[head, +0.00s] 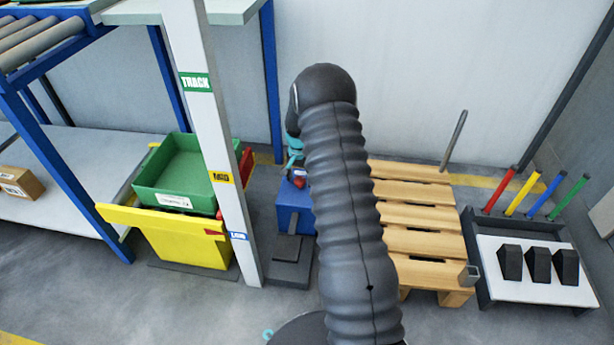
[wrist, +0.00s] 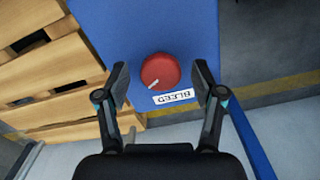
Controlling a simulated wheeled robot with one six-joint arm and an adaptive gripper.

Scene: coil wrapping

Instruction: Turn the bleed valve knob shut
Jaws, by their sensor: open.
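The bleed valve knob (wrist: 160,71) is a round red knob with a white pointer line, on a blue panel (wrist: 190,30). My gripper (wrist: 160,82) is open, with one finger on each side of the knob and a gap on both sides. In the head view a blue box (head: 293,208) with a small red part (head: 299,180) shows beside my dark arm, which hides some of it; my fingers are hidden there.
A wooden pallet (head: 425,238) lies right of the blue box. A white post (head: 213,130) and a yellow bin (head: 185,247) with a green crate (head: 186,170) stand to the left. A tray rack (head: 530,292) with dark blocks and coloured handles stands at the far right.

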